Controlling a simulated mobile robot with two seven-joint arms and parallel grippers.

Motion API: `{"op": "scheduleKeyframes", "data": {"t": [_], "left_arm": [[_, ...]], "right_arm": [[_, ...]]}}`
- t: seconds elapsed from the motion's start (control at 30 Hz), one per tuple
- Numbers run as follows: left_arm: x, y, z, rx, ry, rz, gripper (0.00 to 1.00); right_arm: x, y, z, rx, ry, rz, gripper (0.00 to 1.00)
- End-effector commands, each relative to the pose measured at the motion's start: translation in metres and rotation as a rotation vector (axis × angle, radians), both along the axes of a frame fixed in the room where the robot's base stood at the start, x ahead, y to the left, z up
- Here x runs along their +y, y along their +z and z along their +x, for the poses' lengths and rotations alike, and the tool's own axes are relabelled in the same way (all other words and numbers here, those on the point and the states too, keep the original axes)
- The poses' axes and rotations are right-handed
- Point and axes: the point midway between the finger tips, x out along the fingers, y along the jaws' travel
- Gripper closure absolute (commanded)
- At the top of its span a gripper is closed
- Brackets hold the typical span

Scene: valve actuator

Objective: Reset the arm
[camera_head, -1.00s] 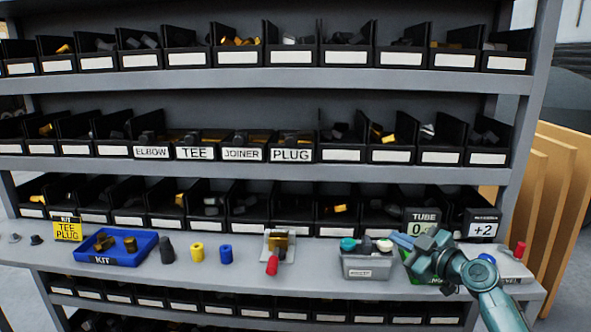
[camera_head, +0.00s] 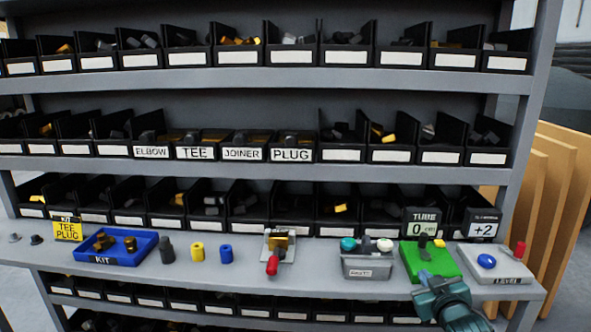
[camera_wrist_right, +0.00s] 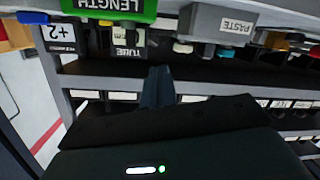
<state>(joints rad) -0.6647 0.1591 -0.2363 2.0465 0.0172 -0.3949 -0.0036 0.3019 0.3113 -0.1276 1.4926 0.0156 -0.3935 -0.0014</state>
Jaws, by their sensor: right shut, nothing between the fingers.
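My right gripper (camera_head: 434,282) is at the lower right of the head view, in front of the bench shelf's edge and below the green block (camera_head: 432,262). It is shut with nothing held. In the right wrist view its closed fingers (camera_wrist_right: 157,88) point toward the shelves, with the green LENGTH block (camera_wrist_right: 108,7) and the grey PASTE box (camera_wrist_right: 222,24) beyond. My left gripper is not in view.
On the bench shelf stand a blue KIT tray (camera_head: 82,256), a red-handled fixture (camera_head: 279,246), a grey box (camera_head: 367,265) with coloured caps, and a grey LEVEL block (camera_head: 500,268). Rows of black bins fill the shelves. Open room lies in front.

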Motion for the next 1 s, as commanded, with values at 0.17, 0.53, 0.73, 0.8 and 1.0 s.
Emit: {"op": "scheduleKeyframes", "data": {"t": [0.17, 0.53, 0.73, 0.8, 1.0], "left_arm": [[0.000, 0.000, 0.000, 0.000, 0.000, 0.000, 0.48], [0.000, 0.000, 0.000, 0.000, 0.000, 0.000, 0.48], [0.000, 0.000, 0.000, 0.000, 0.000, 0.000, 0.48], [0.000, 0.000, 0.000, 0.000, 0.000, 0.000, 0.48], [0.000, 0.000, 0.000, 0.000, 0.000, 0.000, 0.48]], "right_arm": [[0.050, -0.080, -0.078, 0.125, 0.076, 0.046, 1.00], [0.143, -0.164, -0.285, 0.386, 0.178, 0.227, 1.00], [0.159, -0.166, -0.333, 0.445, 0.183, 0.280, 1.00], [0.160, -0.166, -0.337, 0.450, 0.182, 0.284, 1.00], [0.160, -0.166, -0.337, 0.450, 0.182, 0.284, 1.00]]}}
